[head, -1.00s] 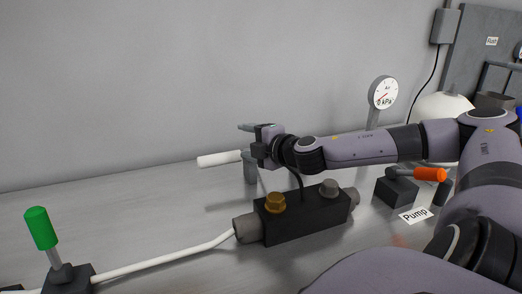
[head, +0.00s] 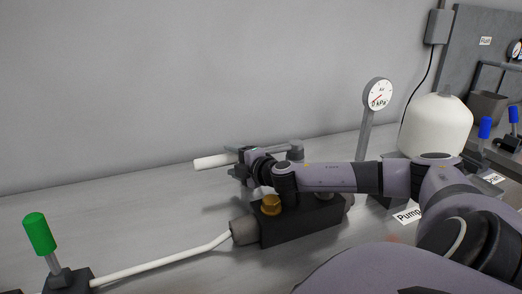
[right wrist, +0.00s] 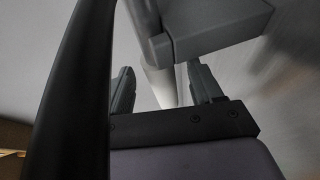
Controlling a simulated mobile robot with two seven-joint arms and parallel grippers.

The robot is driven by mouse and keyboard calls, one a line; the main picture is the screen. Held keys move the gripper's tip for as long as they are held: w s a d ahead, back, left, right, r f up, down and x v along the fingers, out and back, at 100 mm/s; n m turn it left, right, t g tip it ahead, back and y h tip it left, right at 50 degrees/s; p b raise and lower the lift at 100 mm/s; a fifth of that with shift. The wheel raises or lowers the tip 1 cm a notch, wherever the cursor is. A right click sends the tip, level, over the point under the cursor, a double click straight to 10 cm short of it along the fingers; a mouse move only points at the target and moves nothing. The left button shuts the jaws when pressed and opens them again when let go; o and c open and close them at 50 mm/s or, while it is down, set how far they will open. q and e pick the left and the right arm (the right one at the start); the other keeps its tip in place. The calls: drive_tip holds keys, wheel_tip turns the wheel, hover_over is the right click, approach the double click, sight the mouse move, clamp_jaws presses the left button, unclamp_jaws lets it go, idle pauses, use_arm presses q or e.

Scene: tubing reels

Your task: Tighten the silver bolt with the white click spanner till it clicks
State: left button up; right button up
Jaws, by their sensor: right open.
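The click spanner's white handle (head: 213,161) points left in the head view. Its grey head end (head: 295,148) shows behind my right arm. My right gripper (head: 244,165) is open at the spanner. In the right wrist view, the white handle (right wrist: 160,86) runs between the open fingers (right wrist: 162,90), and a grey block-like part (right wrist: 208,28) is close above them. I cannot tell whether the fingers touch it. The silver bolt on the black block (head: 318,214) is hidden behind my right arm. A brass bolt (head: 271,205) shows on the block's left part. My left gripper is not in view.
A gauge (head: 377,93) reading near 0 kPa stands behind my arm, beside a white rounded vessel (head: 434,127). A green-handled lever (head: 40,231) is at front left, with white tubing (head: 165,262) leading to the block.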

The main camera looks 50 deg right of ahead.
drive_tip(key=shift+x, duration=1.35)
drive_tip(key=shift+c, duration=0.3)
clamp_jaws()
drive_tip(key=shift+r, duration=0.2)
drive_tip(key=shift+r, duration=0.1)
